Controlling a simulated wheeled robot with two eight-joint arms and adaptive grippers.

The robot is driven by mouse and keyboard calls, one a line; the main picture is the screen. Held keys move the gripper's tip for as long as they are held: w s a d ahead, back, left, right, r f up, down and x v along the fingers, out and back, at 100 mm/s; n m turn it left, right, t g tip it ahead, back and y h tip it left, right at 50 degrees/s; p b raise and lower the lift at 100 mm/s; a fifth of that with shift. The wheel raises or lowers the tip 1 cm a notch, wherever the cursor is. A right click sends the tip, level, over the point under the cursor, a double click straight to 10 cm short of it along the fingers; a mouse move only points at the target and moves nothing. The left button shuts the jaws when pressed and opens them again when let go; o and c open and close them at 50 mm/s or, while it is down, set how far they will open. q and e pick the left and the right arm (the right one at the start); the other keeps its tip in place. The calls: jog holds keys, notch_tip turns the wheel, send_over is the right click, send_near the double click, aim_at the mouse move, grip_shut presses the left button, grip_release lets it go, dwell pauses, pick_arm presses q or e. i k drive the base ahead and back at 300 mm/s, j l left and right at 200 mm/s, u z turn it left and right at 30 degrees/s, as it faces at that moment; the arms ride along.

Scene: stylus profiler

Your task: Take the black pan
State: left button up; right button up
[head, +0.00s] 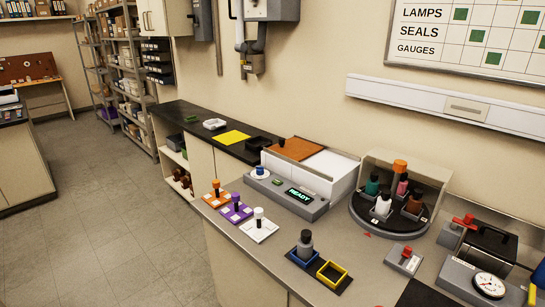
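A low black pan-like item (259,144) sits on the dark counter (208,141), between the yellow sheet and the white instrument. It is small and dark against the dark top, so I cannot be sure it is the black pan. Neither of my grippers is in the head view.
The instrument (300,194) reads READY. Nearby are a yellow sheet (233,138), a white tray (215,124), three handled plates including a purple one (236,210), a bottle carousel (388,222) and a dial gauge (490,284). The floor at left is clear.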

aim_at(257, 144)
jog(key=i+j, duration=0.4)
jog(key=i, duration=0.15)
jog(key=i+j+u, duration=0.15)
jog(key=j, duration=0.15)
jog(key=i+j+u, duration=0.85)
jog(key=i+u, duration=0.4)
jog(key=i, duration=0.25)
jog(key=i+j+z, duration=0.15)
jog(key=i, duration=0.35)
jog(key=i+j+z, duration=0.15)
jog(key=i, duration=0.4)
jog(key=i+z, duration=0.2)
jog(key=z, duration=0.25)
jog(key=i+z, duration=0.15)
jog(key=z, duration=0.25)
jog(key=i+j+z, duration=0.1)
jog(key=z, duration=0.35)
jog(key=i+j+z, duration=0.2)
jog(key=z, duration=0.2)
